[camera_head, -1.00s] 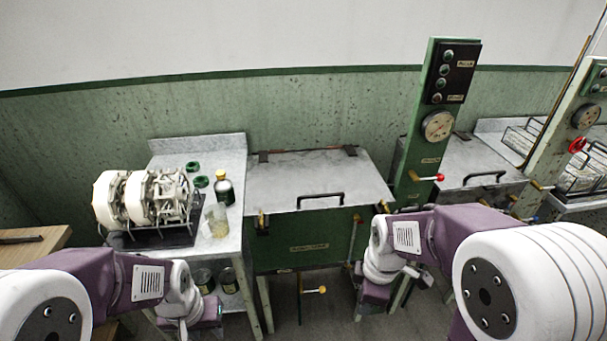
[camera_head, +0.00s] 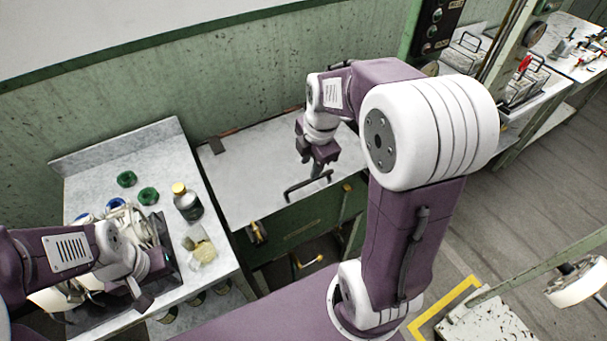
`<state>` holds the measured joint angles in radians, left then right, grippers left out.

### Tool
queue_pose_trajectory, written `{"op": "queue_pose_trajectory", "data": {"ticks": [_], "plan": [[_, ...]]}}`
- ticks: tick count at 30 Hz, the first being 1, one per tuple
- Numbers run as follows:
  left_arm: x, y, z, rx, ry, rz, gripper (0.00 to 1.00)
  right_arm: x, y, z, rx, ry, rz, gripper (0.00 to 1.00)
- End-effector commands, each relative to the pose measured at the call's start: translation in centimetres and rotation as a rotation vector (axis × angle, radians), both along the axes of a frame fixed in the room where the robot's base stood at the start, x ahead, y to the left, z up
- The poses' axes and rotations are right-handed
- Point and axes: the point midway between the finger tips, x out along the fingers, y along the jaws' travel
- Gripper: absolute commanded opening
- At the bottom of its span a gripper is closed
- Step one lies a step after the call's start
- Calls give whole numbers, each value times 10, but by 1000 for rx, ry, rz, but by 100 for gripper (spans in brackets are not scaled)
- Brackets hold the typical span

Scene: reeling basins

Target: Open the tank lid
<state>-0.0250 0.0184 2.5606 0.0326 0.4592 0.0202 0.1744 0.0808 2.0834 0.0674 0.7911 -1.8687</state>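The tank lid (camera_head: 245,175) is a flat grey metal plate lying shut on the green tank (camera_head: 300,225) in the middle of the head view. Its black bar handle (camera_head: 300,187) stands near the front edge. My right gripper (camera_head: 311,170) is over the front part of the lid, just behind and above the handle. Its fingers look apart with nothing between them; whether they touch the handle is unclear. My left gripper (camera_head: 143,297) is at the lower left, over the side table's front, and its finger opening is hard to see.
The side table (camera_head: 110,165) on the left holds green rings (camera_head: 148,196), a dark bottle with a yellow cap (camera_head: 186,202), a glass jar (camera_head: 200,247) and a reeling machine partly behind my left arm. A green control post (camera_head: 425,40) stands right of the tank.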

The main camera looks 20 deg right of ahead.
Motion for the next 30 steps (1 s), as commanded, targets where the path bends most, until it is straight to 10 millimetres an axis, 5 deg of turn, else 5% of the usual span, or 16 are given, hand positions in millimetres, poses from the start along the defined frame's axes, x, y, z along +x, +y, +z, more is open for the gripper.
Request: {"op": "queue_pose_trajectory", "data": {"ticks": [12,23,27,30], "plan": [[0,0,-2,0,0,0,36,14,2,-76,1,5,0,34],[0,0,-2,0,0,0,36,17,2,-87,0,1,0,34],[0,0,-2,0,-1,0,36,17,2,-86,0,1,0,1],[0,0,-2,0,0,0,36,17,2,-86,0,1,0,0]]}}
